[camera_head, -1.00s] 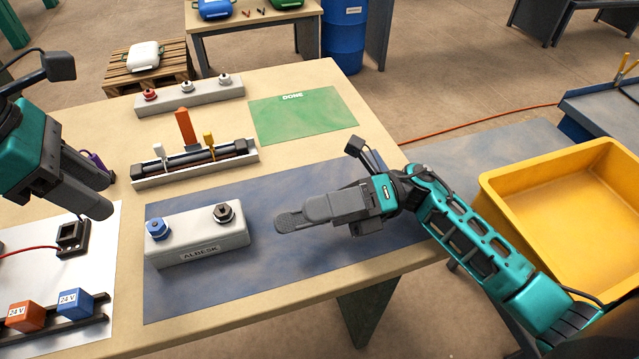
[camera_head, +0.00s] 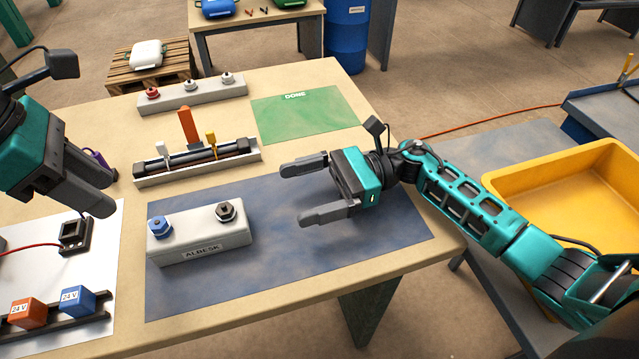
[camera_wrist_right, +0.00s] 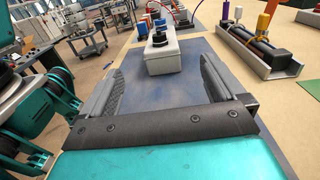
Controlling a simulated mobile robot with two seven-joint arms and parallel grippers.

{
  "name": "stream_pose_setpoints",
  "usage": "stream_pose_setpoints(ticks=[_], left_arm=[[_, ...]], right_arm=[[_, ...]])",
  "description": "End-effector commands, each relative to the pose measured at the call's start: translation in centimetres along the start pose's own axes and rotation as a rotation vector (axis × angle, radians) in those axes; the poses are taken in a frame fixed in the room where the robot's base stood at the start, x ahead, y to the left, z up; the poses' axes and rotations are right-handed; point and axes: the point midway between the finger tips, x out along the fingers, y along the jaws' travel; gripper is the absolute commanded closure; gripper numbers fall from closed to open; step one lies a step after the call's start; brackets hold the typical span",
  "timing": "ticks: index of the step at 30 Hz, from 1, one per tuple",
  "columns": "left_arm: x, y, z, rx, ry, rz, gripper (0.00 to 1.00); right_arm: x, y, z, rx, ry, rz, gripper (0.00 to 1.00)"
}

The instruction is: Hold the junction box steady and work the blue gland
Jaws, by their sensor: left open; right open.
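The grey junction box (camera_head: 200,243), labelled ALBESK, sits on the blue mat (camera_head: 320,260). The blue gland (camera_head: 161,228) is on its left end and a black gland (camera_head: 226,211) on its right end. My right gripper (camera_head: 303,191) is open and empty, right of the box and apart from it. In the right wrist view the box (camera_wrist_right: 165,64) lies ahead, beyond and between the open fingers (camera_wrist_right: 160,92); the black gland (camera_wrist_right: 159,36) is nearer and partly hides the blue gland. My left gripper (camera_head: 108,194) is open and empty, up and left of the box.
Behind the box stands a tray with a dark cylinder (camera_head: 200,160). A grey block (camera_head: 192,97) with several glands stands farther back. A green DONE mat (camera_head: 305,116) is clear. Orange and blue 24 V blocks (camera_head: 74,299) sit on a rail at left. A yellow bin (camera_head: 560,200) stands right.

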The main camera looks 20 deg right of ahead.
Motion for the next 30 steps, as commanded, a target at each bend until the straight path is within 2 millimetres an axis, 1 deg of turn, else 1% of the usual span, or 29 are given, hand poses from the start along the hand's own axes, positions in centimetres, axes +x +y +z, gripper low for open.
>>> stream_pose_setpoints(ticks=[1,3,9,12,15,18,21,29,30], left_arm=[[0.0,0.0,0.0,0.000,0.000,0.000,0.57],[0.0,0.0,0.0,0.000,0.000,0.000,0.57],[0.0,0.0,0.0,0.000,0.000,0.000,0.57],[0.0,0.0,0.0,0.000,0.000,0.000,0.57],[0.0,0.0,0.0,0.000,0.000,0.000,0.57],[0.0,0.0,0.0,0.000,0.000,0.000,0.57],[0.0,0.0,0.0,0.000,0.000,0.000,0.57],[0.0,0.0,0.0,0.000,0.000,0.000,0.57],[0.0,0.0,0.0,0.000,0.000,0.000,0.57]], right_arm=[[1.1,0.0,0.1,-0.002,-0.004,0.001,0.04],[2.5,0.0,0.1,-0.001,-0.004,0.002,0.04],[6.4,0.0,0.1,-0.001,-0.005,0.001,0.04],[8.0,0.0,0.1,0.001,-0.004,0.001,0.04],[9.2,0.0,0.1,0.001,-0.003,0.001,0.04],[10.0,0.0,0.1,0.001,-0.002,0.000,0.04],[10.3,0.0,0.1,0.001,0.000,-0.001,0.04],[10.4,0.0,0.0,0.002,0.000,-0.001,0.04],[10.4,0.0,0.0,0.002,0.000,-0.001,0.05]])
